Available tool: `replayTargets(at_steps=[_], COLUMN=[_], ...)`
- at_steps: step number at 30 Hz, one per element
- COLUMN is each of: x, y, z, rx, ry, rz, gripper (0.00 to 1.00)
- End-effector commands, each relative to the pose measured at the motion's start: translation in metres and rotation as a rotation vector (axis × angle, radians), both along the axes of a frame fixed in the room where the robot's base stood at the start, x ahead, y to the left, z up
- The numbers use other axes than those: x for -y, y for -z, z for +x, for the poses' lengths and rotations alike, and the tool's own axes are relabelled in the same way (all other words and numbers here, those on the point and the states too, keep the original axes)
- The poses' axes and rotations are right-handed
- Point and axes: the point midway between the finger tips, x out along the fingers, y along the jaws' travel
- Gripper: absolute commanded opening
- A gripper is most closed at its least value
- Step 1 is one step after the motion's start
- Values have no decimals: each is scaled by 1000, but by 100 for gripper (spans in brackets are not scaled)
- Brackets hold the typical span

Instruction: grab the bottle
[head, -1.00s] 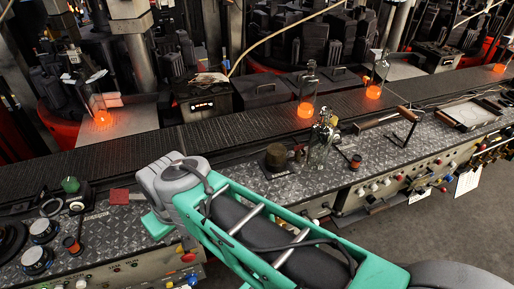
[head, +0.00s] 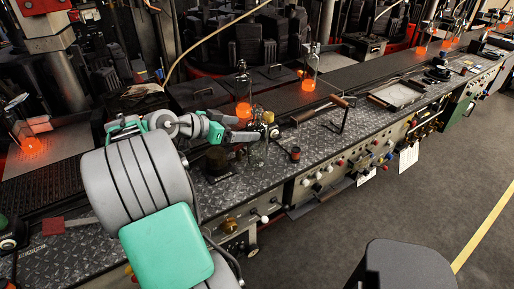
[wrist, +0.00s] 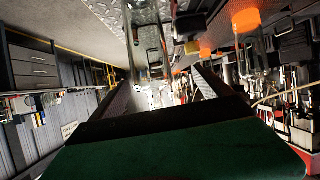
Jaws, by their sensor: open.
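A clear glass bottle (head: 257,154) stands on the diamond-plate bench top, in front of the conveyor. My gripper (head: 262,133) is beside its upper part, partly overlapping it in the head view. In the wrist view, the open dark fingers of my gripper (wrist: 165,88) point toward a clear glass bottle (wrist: 154,58), which shows beyond and roughly between them. I cannot tell whether they touch it.
A dark round knob (head: 217,160) and a small dark red-topped piece (head: 295,153) flank the bottle on the bench. A wooden-handled tool (head: 338,103) and a shallow tray (head: 398,94) lie to the right. The dark conveyor (head: 365,68) runs behind. Open floor lies in front.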

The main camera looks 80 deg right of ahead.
Motion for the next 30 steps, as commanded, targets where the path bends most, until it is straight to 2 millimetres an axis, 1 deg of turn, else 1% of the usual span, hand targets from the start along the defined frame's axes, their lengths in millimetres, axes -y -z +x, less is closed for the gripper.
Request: replayTargets(at_steps=[1,2,5,8,11,16,19,22,27,30], x=[3,4,7,15,24,39,50,54,54,54], y=[-2,-4,-5,-1,6,26,33,36,37,37], z=[-12,-17,-22,-30,-38,-53,-62,-64,-63,-63], rx=[-9,-12,-15,-15,-16,-15,-13,-12,-12,-12], ry=[42,57,71,72,71,70,69,65,64,64], rz=[-24,-36,-47,-43,-43,-39,-42,-42,-43,-41], gripper=[89,89,89,89,89,89,89,89,89,81])
